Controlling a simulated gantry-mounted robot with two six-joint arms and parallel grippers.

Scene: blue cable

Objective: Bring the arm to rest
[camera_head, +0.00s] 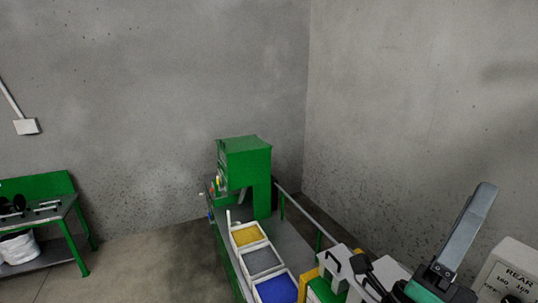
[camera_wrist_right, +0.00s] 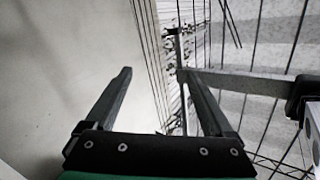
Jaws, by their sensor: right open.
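My right gripper (camera_head: 482,196) is at the lower right of the head view, raised in front of the grey right wall and seen nearly side-on. In the right wrist view its two dark fingers (camera_wrist_right: 156,74) stand well apart with nothing between them, so it is open and empty. I cannot make out a blue cable in either view.
A green machine (camera_head: 246,165) stands on a bench with bins of yellow (camera_head: 247,235), grey (camera_head: 263,261) and blue (camera_head: 277,288) material. A white box marked REAR (camera_head: 517,275) is right of my gripper. A wire mesh (camera_wrist_right: 262,90) shows beyond the fingers. A green workbench (camera_head: 42,215) stands left.

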